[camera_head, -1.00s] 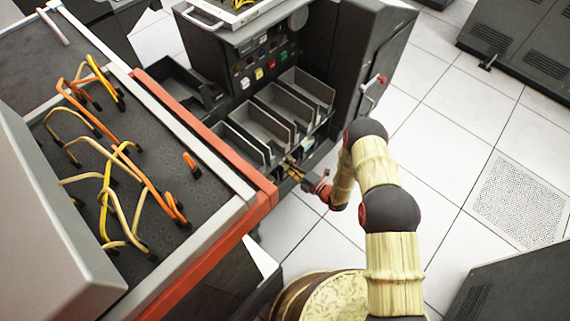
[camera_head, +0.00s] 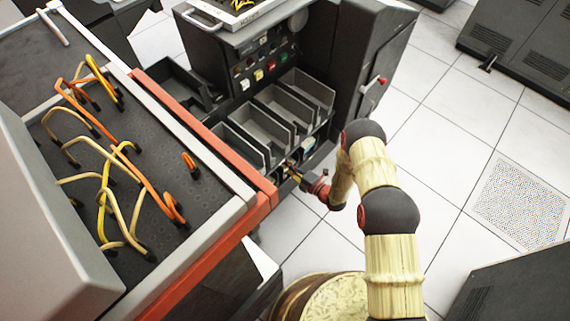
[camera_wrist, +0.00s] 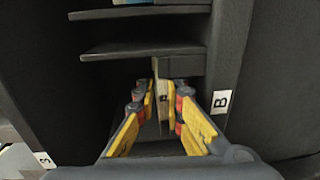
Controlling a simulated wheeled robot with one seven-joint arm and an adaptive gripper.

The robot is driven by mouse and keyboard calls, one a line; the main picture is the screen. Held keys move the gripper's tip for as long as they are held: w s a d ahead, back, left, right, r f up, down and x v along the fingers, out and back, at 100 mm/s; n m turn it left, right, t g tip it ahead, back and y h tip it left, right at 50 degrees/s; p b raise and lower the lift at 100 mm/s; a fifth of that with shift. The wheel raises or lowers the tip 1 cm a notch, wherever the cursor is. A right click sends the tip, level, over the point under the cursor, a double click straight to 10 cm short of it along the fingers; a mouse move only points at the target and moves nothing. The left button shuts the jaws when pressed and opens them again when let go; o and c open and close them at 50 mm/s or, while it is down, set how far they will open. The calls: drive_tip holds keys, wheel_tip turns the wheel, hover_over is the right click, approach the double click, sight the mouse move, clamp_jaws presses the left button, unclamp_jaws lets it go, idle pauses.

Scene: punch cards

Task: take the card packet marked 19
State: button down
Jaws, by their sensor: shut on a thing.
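My gripper (camera_wrist: 165,105) is shut on a narrow, pale card packet (camera_wrist: 163,88), with one yellow finger on each side of it. The packet shows edge-on between the fingers, with a small dark mark that I cannot read as a number. It is inside a dark compartment of the machine, below the shelves. In the head view my gripper (camera_head: 292,172) reaches into the front of the dark machine, below its open trays. The packet is too small to make out there.
Dark shelves (camera_wrist: 144,50) lie just above the gripper. A dark wall with a "B" label (camera_wrist: 221,101) stands close on the right; a "3" label (camera_wrist: 44,159) is at lower left. A red-edged console (camera_head: 262,195) stands left of my arm. Tiled floor (camera_head: 440,150) is clear on the right.

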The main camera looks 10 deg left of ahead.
drive_tip(key=shift+s, duration=0.1)
idle(0.5)
drive_tip(key=shift+r+p, duration=0.55)
drive_tip(key=shift+r, duration=0.25)
drive_tip(key=f+p+v, duration=0.1)
drive_tip(key=f+v, duration=0.1)
drive_tip(key=v, duration=2.1)
drive_tip(key=shift+s+d, duration=0.3)
drive_tip(key=shift+d, duration=0.15)
